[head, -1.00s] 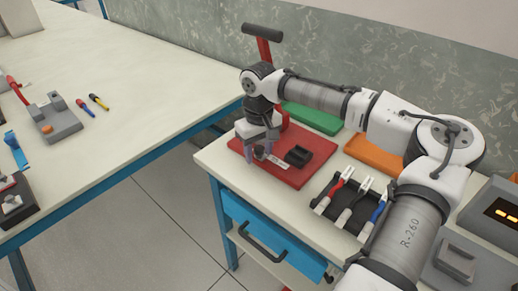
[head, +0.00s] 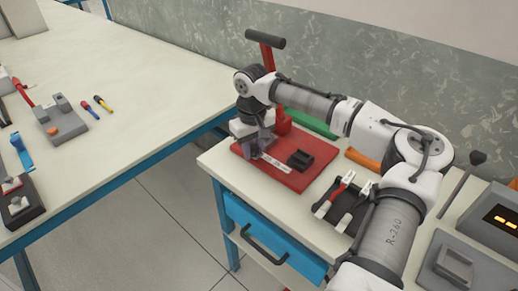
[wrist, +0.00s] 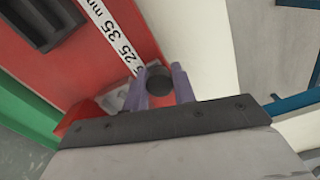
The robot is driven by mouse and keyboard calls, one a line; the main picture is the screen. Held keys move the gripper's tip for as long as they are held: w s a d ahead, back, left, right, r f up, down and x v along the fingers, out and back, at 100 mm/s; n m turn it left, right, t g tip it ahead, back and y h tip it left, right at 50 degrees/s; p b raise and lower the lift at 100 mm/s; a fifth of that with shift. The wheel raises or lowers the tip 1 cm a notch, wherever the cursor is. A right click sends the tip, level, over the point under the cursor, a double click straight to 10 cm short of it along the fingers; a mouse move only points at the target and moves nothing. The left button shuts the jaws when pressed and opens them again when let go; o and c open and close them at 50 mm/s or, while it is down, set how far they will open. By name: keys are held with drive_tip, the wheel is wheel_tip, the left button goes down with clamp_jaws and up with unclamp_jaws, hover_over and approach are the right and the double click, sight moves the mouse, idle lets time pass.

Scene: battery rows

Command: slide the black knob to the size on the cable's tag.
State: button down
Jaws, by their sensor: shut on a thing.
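The black knob (wrist: 158,80) sits between the two purple-grey fingers of my gripper (wrist: 160,86) in the wrist view. My gripper is shut on it, at one end of a white scale strip (wrist: 107,30). The strip reads "25 35 mm", with a further digit partly hidden near the fingers. In the head view my gripper (head: 254,152) is low over the left part of a red press base (head: 297,182), at the left end of the strip (head: 276,164); the knob is hidden there. I cannot make out a cable or its tag in either view.
A black block (head: 300,160) stands on the red base, whose lever (head: 266,55) rises behind my gripper. A black tool rack (head: 336,212) is to the right, partly behind my arm. A grey device with a lit display (head: 500,216) is at far right. The other bench (head: 130,85) is left.

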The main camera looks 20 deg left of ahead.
sight(252, 146)
drive_tip(key=shift+a+r, duration=0.1)
drive_tip(key=shift+a, duration=0.05)
drive_tip(key=c, duration=1.1)
unclamp_jaws()
drive_tip(key=shift+w+a, duration=0.1)
drive_tip(key=shift+c, duration=0.2)
wheel_tip(252, 146, up, 14)
drive_tip(key=b, duration=0.1)
drive_tip(key=shift+f, duration=0.2)
